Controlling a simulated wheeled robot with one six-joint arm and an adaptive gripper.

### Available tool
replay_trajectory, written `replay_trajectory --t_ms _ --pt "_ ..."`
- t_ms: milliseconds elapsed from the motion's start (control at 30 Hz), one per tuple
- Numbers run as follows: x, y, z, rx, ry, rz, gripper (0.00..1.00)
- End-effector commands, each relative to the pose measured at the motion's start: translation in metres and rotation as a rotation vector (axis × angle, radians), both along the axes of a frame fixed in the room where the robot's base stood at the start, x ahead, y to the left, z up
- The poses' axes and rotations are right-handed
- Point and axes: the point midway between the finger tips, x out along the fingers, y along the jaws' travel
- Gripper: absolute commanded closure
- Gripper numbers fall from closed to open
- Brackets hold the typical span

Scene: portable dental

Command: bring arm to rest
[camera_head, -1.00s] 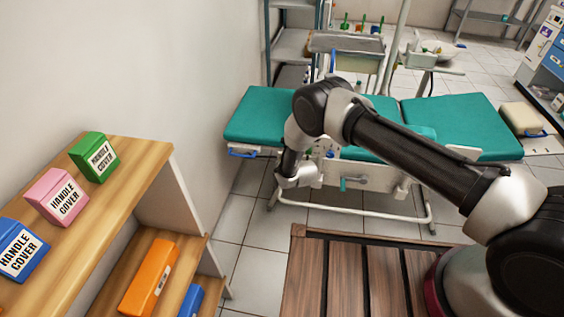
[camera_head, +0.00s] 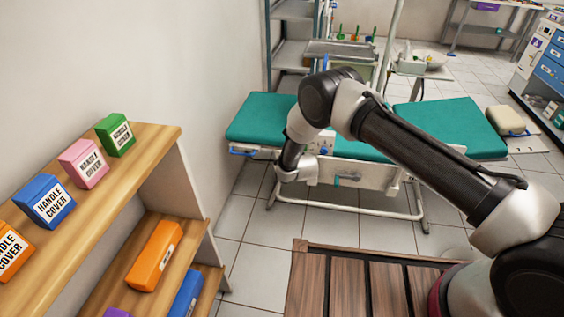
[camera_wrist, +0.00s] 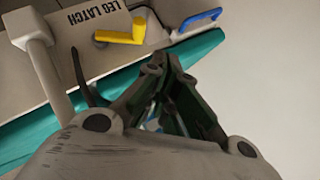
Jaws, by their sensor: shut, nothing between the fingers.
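My arm (camera_head: 420,150) reaches from the lower right of the head view, bends at its raised elbow and drops toward the side of the teal dental chair (camera_head: 455,128). My gripper (camera_wrist: 155,70) shows in the wrist view with its dark fingers drawn together at the tips and nothing held. Its fingers are hidden in the head view behind the wrist links. In the wrist view a yellow lever (camera_wrist: 125,33) beside the words "LEG LATCH" and a blue handle (camera_wrist: 197,22) appear beyond the fingertips, with no visible contact.
A wooden shelf (camera_head: 150,150) at left bears green (camera_head: 115,134), pink (camera_head: 83,163), blue (camera_head: 45,201) and orange (camera_head: 10,252) boxes. A slatted wooden surface (camera_head: 335,285) lies below my arm. Tiled floor (camera_head: 255,255) is clear between shelf and chair.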

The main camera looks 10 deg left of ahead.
Motion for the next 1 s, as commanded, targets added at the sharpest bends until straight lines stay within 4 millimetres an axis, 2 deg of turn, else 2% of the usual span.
replay_trajectory --t_ms 333,433,567,667,733,767,800,867,1000 --pt "0.000 0.000 0.000 -0.007 -0.004 0.005 1.00" --pt "-0.008 -0.003 -0.012 -0.078 0.022 0.044 1.00" --pt "-0.038 -0.019 -0.047 -0.226 0.129 0.129 1.00" --pt "-0.070 -0.040 -0.073 -0.335 0.224 0.195 1.00" --pt "-0.094 -0.055 -0.083 -0.414 0.296 0.251 1.00" --pt "-0.105 -0.062 -0.082 -0.451 0.332 0.281 1.00" --pt "-0.119 -0.072 -0.076 -0.501 0.379 0.324 1.00" --pt "-0.133 -0.087 -0.059 -0.562 0.439 0.380 1.00" --pt "-0.154 -0.121 -0.006 -0.655 0.544 0.475 1.00"
